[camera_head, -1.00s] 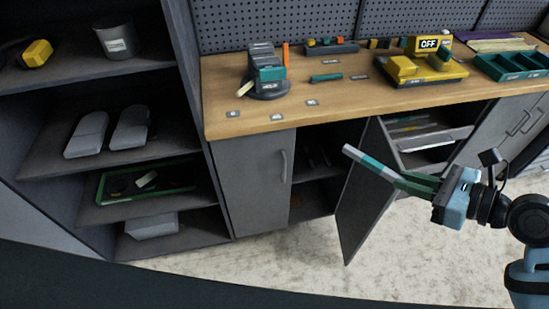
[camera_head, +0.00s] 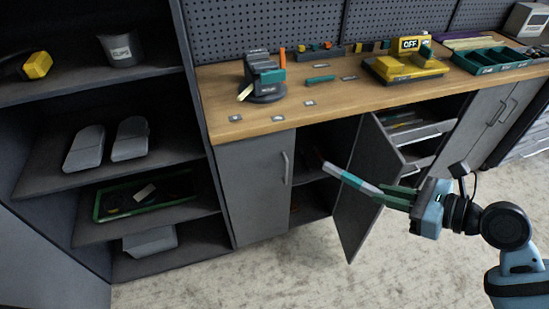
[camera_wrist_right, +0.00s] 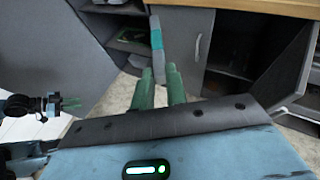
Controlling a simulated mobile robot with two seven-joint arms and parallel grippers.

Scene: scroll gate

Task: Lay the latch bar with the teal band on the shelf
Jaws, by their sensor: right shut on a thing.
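My right gripper (camera_head: 398,196) is shut on the latch bar (camera_head: 366,187), a slim grey bar with a teal band (camera_head: 340,174). The bar points up and left, its far end before the open cabinet's dark doorway; I cannot tell whether the tip is inside. In the right wrist view the bar (camera_wrist_right: 158,62) extends ahead of the green fingers (camera_wrist_right: 161,88). The open cabinet has an inner shelf (camera_head: 306,176), mostly in shadow. My left gripper (camera_wrist_right: 70,104) shows only in the right wrist view, its fingers slightly apart and empty.
The open cabinet door (camera_head: 358,195) stands out close behind the bar. A closed door (camera_head: 254,188) is on the left. The workbench (camera_head: 300,105) is above. A shelf unit (camera_head: 60,180) with grey bins and a green tray stands at the left. The floor (camera_head: 270,275) in front is clear.

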